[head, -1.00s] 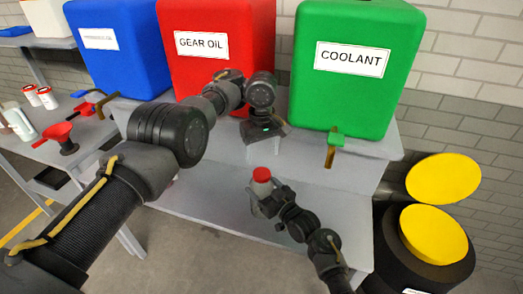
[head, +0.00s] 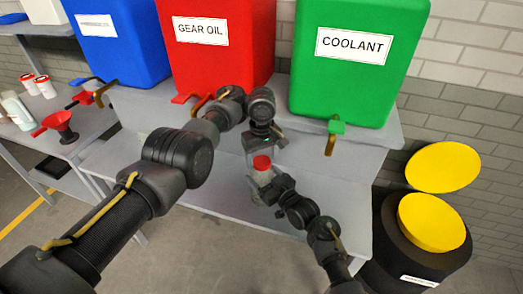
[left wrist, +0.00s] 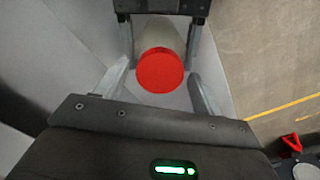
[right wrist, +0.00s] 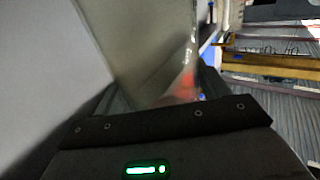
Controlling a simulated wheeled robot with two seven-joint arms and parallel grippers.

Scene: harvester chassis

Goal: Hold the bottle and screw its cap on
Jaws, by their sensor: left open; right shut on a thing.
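The bottle (head: 263,178) is pale grey with a red cap (head: 262,162) at its top, upright above the bench. My right gripper (head: 262,188) is shut around its body from the front right. My left gripper (head: 262,150) points down just above the cap, open. In the left wrist view the red cap (left wrist: 160,70) lies between the two spread fingers, with a gap on each side, and the bottle body (left wrist: 158,32) shows behind it. How tightly the cap sits cannot be seen. In the right wrist view the bottle (right wrist: 150,45) fills the space between the fingers.
Blue (head: 115,40), red (head: 215,45) and green coolant (head: 355,70) tanks stand behind, with taps at the front. A red funnel (head: 62,128) and white containers are on the left bench. A black drum with a yellow lid (head: 432,222) stands at right. The grey bench (head: 180,190) is clear nearby.

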